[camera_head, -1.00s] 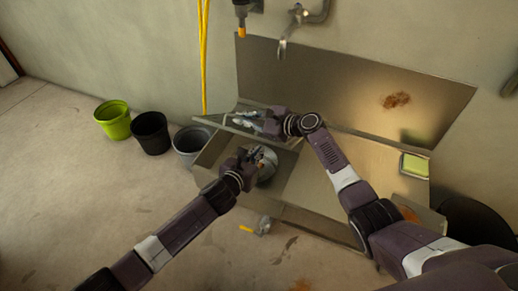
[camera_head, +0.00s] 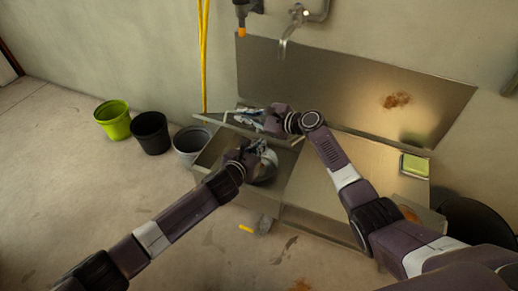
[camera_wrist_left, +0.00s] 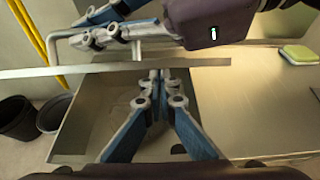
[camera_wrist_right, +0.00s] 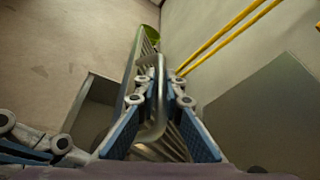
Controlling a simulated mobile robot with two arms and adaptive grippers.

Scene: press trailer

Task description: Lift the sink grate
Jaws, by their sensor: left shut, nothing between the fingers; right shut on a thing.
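The sink grate (camera_head: 215,124) is raised on edge above the basin, seen as a thin metal bar in the head view. Its edge also shows as a straight bar (camera_wrist_left: 105,71) in the left wrist view. My right gripper (camera_wrist_right: 160,92) is shut on the grate's bent handle (camera_wrist_right: 153,130); the grate's slats show behind it. In the head view this right gripper (camera_head: 246,116) is behind the bar. My left gripper (camera_head: 262,150) is shut and empty over the open basin (camera_head: 213,158). Its closed fingertips (camera_wrist_left: 155,78) appear close to the grate's lower edge; contact cannot be told.
A grey bucket (camera_head: 191,143), a black bucket (camera_head: 150,132) and a green bucket (camera_head: 113,119) stand left of the sink. A yellow-green sponge (camera_head: 414,164) lies on the right of the counter. A faucet (camera_head: 285,40) and yellow hose (camera_head: 204,60) are on the wall.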

